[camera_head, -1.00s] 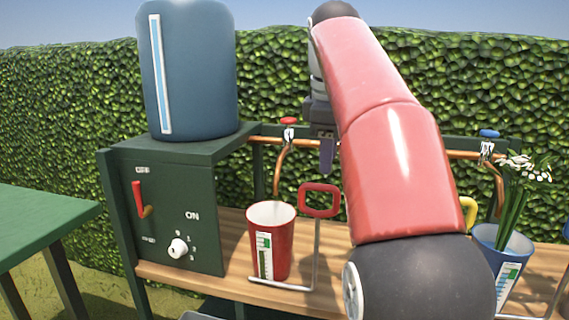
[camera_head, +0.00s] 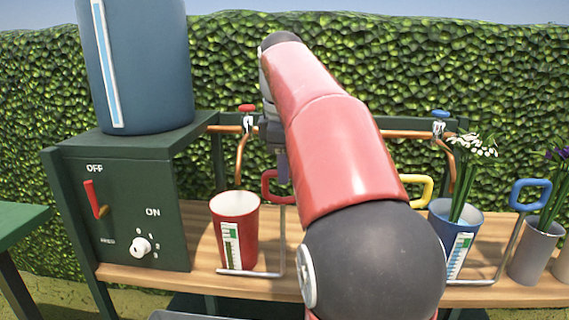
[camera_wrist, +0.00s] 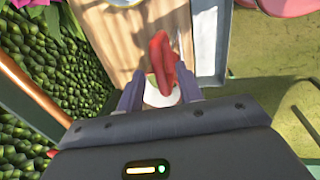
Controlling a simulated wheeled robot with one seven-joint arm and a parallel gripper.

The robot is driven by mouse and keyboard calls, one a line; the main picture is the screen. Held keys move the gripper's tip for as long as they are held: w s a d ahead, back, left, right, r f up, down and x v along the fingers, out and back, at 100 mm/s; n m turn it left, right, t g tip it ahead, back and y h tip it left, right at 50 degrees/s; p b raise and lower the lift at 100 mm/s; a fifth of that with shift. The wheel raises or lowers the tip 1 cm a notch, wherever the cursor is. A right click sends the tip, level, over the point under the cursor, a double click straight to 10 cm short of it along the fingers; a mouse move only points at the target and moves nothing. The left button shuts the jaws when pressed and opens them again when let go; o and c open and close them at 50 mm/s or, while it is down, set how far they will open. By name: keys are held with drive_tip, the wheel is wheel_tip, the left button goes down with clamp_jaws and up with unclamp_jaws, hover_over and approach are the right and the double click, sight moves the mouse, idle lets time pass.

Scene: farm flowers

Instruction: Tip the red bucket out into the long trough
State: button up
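The red bucket (camera_head: 246,243) stands upright on the wooden shelf, with a scale on its front and a thin metal bracket rising to a red loop handle (camera_head: 270,187). My gripper (camera_head: 283,180) is at the handle, partly hidden behind my arm. In the wrist view its two fingers (camera_wrist: 160,92) are apart, with the red handle (camera_wrist: 163,60) in line between them and the bucket's pale inside (camera_wrist: 161,96) beyond. Contact with the handle cannot be told. A long grey trough-like piece (camera_wrist: 209,45) runs beside the shelf in the wrist view; a grey edge (camera_head: 185,315) shows at the bottom of the head view.
A green control box (camera_head: 130,205) with a red lever carries a blue tank (camera_head: 135,65) at left. A copper pipe (camera_head: 400,134) with taps runs behind. A blue bucket (camera_head: 455,235) and a grey bucket (camera_head: 537,250), both with flowers, stand at right. A hedge closes the back.

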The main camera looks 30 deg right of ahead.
clamp_jaws()
drive_tip(key=shift+f, duration=0.1)
idle(0.3)
